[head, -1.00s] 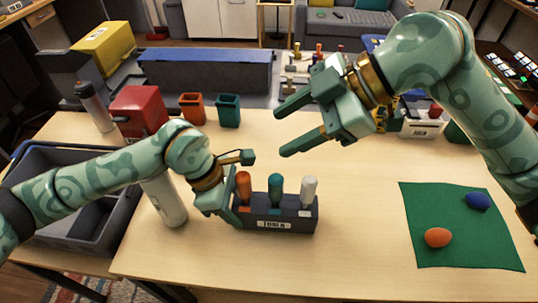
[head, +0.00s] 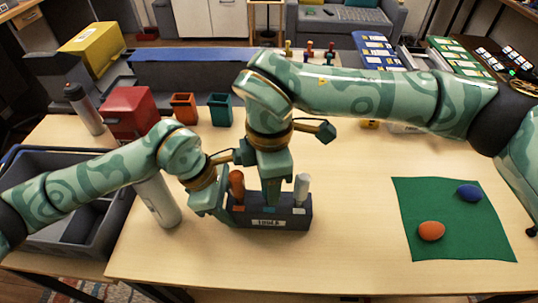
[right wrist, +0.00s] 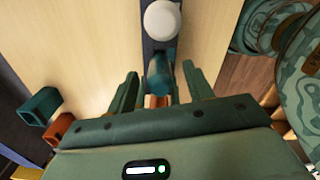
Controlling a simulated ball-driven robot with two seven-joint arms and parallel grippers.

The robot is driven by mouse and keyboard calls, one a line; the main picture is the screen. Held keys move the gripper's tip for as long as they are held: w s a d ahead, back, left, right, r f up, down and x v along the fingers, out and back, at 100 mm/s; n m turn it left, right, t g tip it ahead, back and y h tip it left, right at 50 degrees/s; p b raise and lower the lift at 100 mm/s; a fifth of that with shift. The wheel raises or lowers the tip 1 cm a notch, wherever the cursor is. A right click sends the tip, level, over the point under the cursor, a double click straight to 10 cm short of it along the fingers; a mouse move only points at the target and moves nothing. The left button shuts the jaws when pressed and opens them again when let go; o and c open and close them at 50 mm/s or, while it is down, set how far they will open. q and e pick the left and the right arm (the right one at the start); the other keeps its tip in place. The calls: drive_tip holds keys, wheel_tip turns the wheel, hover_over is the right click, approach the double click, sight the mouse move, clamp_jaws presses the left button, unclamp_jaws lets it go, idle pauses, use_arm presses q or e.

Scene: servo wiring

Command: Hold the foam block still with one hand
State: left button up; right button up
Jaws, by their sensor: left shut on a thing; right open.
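The foam block (head: 296,216) is a dark block with a label on its front, standing on the wooden table in the head view. An orange-handled tool (head: 237,186) and a white-handled tool (head: 302,186) stand upright in it. My left gripper (head: 226,204) is shut on the block's left end. My right gripper (head: 271,186) points down over the block's middle and hides the teal-handled tool in the head view. In the right wrist view, its open fingers (right wrist: 160,90) stand on either side of the teal handle (right wrist: 160,72), apart from it.
A pale bottle (head: 160,203) stands left of the block. A green mat (head: 455,235) with an orange egg-shaped item (head: 431,231) and a blue one (head: 469,193) lies to the right. Orange (head: 184,108) and teal (head: 220,110) cups stand behind. The table between block and mat is clear.

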drive_tip(key=shift+f, duration=2.1)
drive_tip(key=shift+r, duration=0.1)
drive_tip(key=c, duration=1.1)
